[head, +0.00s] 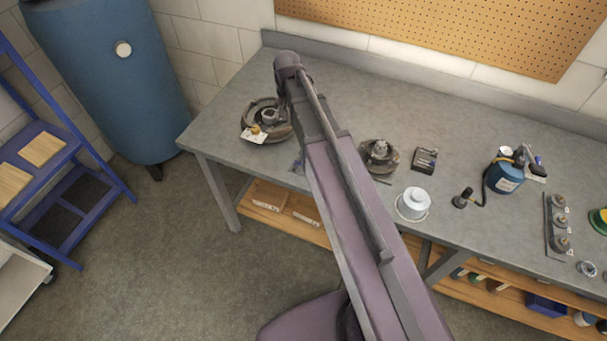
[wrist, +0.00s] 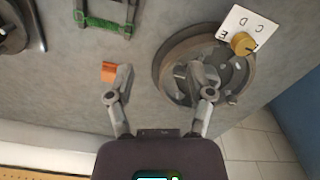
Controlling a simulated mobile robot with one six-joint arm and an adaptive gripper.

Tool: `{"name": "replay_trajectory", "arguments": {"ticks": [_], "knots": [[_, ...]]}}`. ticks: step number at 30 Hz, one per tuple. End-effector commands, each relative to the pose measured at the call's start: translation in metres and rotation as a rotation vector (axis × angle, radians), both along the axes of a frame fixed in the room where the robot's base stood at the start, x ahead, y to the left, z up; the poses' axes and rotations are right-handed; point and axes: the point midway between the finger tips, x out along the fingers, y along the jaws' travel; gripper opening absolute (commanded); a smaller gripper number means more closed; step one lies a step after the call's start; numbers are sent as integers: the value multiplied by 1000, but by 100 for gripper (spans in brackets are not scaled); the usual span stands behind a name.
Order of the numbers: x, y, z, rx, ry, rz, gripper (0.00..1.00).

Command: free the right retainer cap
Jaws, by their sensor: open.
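My gripper (wrist: 160,74) is open and empty in the wrist view, with its fingers apart over the grey bench. Its right finger overlaps a round dark metal housing (wrist: 167,68); I cannot tell whether they touch. A brass knob (wrist: 243,43) sits at that housing's rim by a white card lettered C, D, E (wrist: 241,22). The same housing (head: 284,132) shows in the head view at the bench's left end. A small orange block (wrist: 109,72) lies by the left fingertip. I cannot tell which part is the right retainer cap. My arm hides the gripper in the head view.
A second round assembly (head: 379,157) and a white lidded pot (head: 413,203) stand right of my arm. Further right are a blue canister (head: 504,176) and a rack with several knobbed parts (head: 559,224). A green-and-grey frame (wrist: 104,20) shows at the wrist view's top.

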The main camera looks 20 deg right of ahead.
Motion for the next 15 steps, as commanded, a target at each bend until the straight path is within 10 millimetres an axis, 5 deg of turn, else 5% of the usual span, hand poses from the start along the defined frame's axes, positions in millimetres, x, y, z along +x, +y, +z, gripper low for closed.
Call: {"name": "replay_trajectory", "arguments": {"ticks": [15], "knots": [[-67, 0, -39, 0, 0, 138, 68]]}}
